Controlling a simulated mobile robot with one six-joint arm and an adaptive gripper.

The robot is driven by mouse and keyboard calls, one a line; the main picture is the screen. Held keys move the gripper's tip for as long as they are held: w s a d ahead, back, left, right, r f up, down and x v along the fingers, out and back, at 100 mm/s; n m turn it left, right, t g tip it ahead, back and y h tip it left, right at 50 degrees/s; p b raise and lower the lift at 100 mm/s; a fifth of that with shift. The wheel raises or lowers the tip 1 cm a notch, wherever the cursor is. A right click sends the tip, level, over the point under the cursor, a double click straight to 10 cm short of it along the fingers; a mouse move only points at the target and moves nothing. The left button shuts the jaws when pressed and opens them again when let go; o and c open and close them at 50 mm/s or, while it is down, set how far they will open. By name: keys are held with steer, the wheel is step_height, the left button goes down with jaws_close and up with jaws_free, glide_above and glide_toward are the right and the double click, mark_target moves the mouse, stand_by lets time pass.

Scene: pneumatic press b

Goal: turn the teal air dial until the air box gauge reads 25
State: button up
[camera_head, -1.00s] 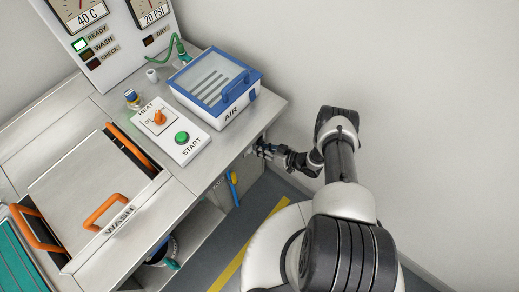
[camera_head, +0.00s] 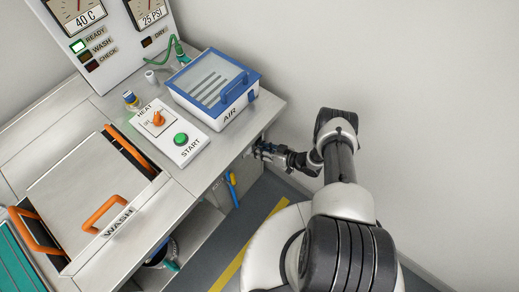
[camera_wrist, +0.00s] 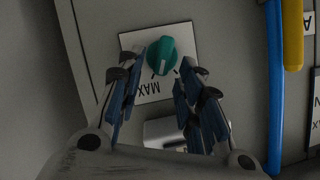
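The teal dial (camera_wrist: 162,55) sits on a white plate marked MAX on the low cabinet side in the wrist view. My gripper (camera_wrist: 161,68) has its two blue-padded fingers apart, one on each side of the dial, with gaps showing beside it. I cannot tell whether a pad touches it. In the head view my gripper (camera_head: 258,151) is at the bench's right side, and the dial is hidden there. The gauge (camera_head: 152,17) at the top reads 25 PSI. The blue-lidded AIR box (camera_head: 215,83) is closed on the bench.
A blue bar (camera_wrist: 276,95) and a yellow bar (camera_wrist: 292,35) stand right of the dial in the wrist view. The green START button (camera_head: 181,138) and orange HEAT switch (camera_head: 158,119) are on the bench top. A plain wall is behind my arm.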

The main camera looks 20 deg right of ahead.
steer(key=shift+d, duration=0.1)
steer(key=v, duration=1.2)
